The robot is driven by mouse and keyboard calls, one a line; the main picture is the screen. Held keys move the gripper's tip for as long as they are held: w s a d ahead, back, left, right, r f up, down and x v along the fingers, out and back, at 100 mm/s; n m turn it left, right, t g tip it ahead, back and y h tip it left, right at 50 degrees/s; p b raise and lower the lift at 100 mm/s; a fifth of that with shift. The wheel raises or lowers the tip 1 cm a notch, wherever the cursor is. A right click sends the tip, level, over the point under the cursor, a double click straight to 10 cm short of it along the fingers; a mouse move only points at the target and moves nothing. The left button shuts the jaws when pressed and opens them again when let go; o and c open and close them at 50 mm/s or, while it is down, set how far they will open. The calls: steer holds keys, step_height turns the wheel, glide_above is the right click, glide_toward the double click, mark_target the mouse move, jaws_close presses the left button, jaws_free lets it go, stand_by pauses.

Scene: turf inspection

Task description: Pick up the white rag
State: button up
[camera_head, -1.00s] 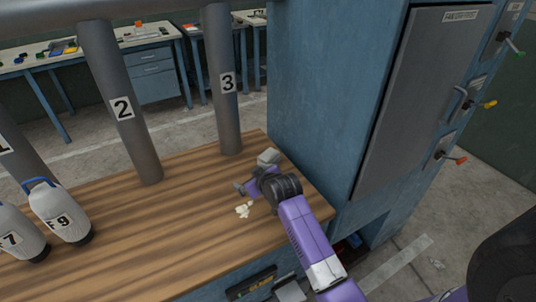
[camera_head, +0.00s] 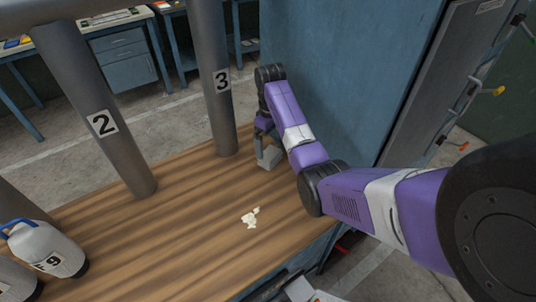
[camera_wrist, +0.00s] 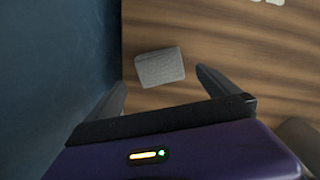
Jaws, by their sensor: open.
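A small grey-white block-like piece (camera_head: 268,157), perhaps a folded rag, lies on the wooden table top near the blue cabinet. In the wrist view it is a textured pale square (camera_wrist: 160,67) just ahead of my open fingers, roughly centred between them. My gripper (camera_head: 264,134) points down over it, open and empty. Whether the fingers reach down beside it I cannot tell. Off-white crumpled scraps (camera_head: 251,217) lie apart on the table, nearer the front; which of the two is the white rag is unclear.
The blue cabinet (camera_head: 345,70) stands close beside my gripper on the right. Grey posts marked 2 (camera_head: 110,140) and 3 (camera_head: 222,105) rise at the table's back. A white bottle (camera_head: 50,250) with a blue handle stands at left.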

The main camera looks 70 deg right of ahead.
steer(key=shift+s+a+f+p, duration=0.1)
steer(key=shift+s+f+p, duration=0.1)
steer(key=shift+f, duration=0.8)
steer(key=shift+s+d+f+p, duration=0.1)
steer(key=shift+f+p, duration=0.1)
steer(key=shift+f, duration=0.8)
steer(key=shift+s+a+f+p, duration=0.1)
steer(key=shift+f+p, duration=0.1)
steer(key=shift+f, duration=0.8)
steer(key=c, duration=1.3)
steer(key=shift+r, duration=0.1)
step_height(320, 180, up, 15)
steer(key=p, duration=0.3)
step_height(320, 180, up, 4)
steer(key=p, duration=0.2)
glide_above(272, 153)
steer(key=shift+a+r, duration=0.1)
steer(key=shift+r, duration=0.3)
